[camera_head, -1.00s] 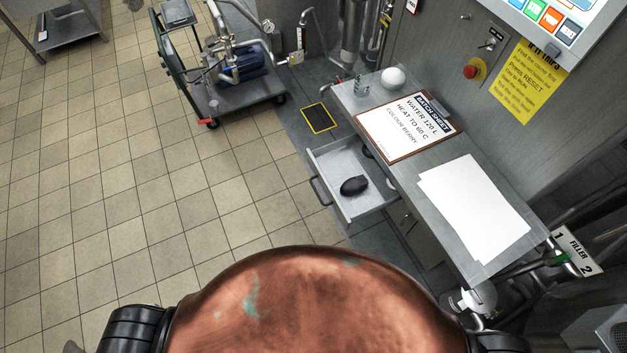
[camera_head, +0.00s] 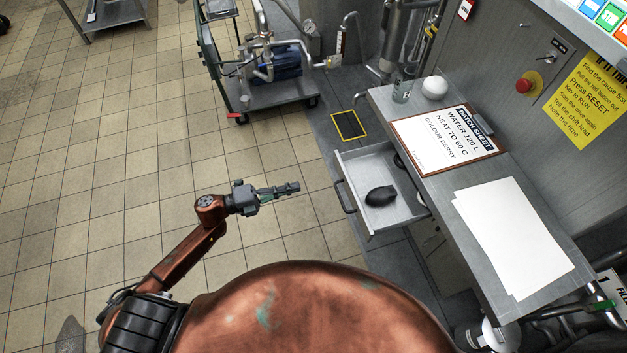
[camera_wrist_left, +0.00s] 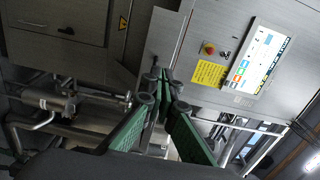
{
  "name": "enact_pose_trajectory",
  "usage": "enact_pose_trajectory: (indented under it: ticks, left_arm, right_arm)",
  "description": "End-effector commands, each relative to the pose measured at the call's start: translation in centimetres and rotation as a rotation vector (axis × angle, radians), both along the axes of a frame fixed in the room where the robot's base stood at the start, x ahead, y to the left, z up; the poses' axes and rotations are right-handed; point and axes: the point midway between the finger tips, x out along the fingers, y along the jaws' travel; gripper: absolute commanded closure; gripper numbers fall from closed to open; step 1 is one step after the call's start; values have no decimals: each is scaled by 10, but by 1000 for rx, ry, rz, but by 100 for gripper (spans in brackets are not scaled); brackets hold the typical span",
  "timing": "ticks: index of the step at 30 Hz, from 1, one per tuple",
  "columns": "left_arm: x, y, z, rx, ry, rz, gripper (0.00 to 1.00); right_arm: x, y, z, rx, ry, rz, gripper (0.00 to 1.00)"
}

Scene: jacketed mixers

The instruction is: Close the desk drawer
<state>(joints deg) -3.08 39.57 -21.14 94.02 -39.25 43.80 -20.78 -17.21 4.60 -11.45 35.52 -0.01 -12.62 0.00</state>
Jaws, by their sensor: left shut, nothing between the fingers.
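The desk drawer (camera_head: 395,218) stands pulled out from the left side of the grey desk (camera_head: 425,101), with its dark handle (camera_head: 346,196) facing left. A black mouse-like object (camera_head: 380,196) lies inside it. My left gripper (camera_head: 296,187) is shut and empty, over the tiled floor to the left of the handle and apart from it. The left wrist view shows its green-padded fingers together (camera_wrist_left: 165,88); the drawer cannot be made out there. My right gripper is not in view.
On the desk are a clipboard sheet (camera_head: 443,140), white papers (camera_head: 512,235), a white ball (camera_head: 434,87) and a small glass (camera_head: 402,91). A pump cart (camera_head: 268,95) stands at the back. Open tiled floor lies left of the drawer.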

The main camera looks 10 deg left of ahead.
Motion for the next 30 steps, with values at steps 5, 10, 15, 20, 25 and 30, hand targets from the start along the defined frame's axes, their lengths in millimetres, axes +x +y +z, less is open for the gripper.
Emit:
enact_pose_trajectory:
  ticks: [5, 10, 15, 20, 25, 30]
  left_arm:
    - [15, -24, 3, -5, -1, 2, 100]
    - [34, -55, 3, -6, 1, 5, 100]
    - [50, -84, 3, -6, 2, 5, 100]
    - [61, -103, 2, -5, 3, 6, 100]
    - [67, -113, 0, -5, 4, 7, 100]
    - [68, -115, 0, -4, 5, 7, 100]
  right_arm:
    - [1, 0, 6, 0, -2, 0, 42]
    - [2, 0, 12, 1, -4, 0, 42]
    - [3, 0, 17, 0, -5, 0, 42]
    - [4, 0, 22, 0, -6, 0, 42]
    - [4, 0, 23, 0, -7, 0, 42]
    - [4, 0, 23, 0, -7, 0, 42]
